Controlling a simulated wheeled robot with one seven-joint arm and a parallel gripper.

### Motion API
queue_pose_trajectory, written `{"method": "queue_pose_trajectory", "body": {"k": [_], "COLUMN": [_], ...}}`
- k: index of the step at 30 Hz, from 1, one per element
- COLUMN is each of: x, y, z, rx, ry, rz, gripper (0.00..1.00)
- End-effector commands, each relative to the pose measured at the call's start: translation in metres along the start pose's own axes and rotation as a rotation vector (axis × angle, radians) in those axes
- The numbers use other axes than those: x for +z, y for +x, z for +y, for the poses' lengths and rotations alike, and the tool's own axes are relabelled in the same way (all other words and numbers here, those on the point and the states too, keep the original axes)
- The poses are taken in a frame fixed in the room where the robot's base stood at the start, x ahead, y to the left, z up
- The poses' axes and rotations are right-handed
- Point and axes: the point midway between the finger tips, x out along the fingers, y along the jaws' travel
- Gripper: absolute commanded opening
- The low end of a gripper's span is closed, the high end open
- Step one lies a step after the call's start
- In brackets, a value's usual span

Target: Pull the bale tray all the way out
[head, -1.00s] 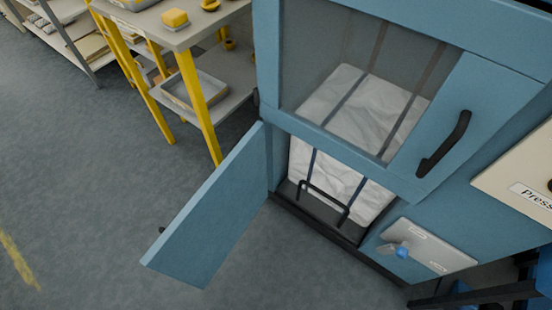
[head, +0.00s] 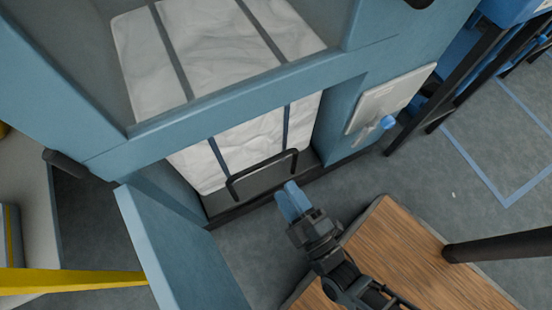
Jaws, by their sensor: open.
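The bale tray (head: 240,197) is a dark flat tray at the bottom of the blue press. Its black bar handle (head: 262,172) stands up at the front edge. A white strapped bale (head: 258,138) sits behind the handle inside the lower opening. My gripper (head: 292,200), with blue fingers, is just below and right of the handle in the picture, near the tray's front edge. It is open and holds nothing. I cannot tell whether the fingertips touch the handle.
The lower door (head: 180,250) hangs open at the left of the opening. A grey panel with a blue knob (head: 388,122) is on the press at the right. A wooden top (head: 410,260) lies at lower right. Grey floor (head: 450,200) is clear at the right.

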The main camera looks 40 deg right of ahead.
Motion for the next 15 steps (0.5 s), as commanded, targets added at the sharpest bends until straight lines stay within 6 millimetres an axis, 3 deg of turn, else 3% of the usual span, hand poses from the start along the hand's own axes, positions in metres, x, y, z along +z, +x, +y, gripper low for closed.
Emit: {"method": "queue_pose_trajectory", "body": {"k": [1,6,10,15], "x": [0.018,0.047,0.060,0.065], "y": [0.011,0.036,0.047,0.057], "z": [-0.037,-0.088,-0.106,-0.112], "rx": [0.025,0.090,0.118,0.132], "ry": [-0.074,-0.312,-0.427,-0.486], "rz": [-0.004,-0.028,-0.045,-0.052], "gripper": [0.42,0.42,0.42,0.42]}}
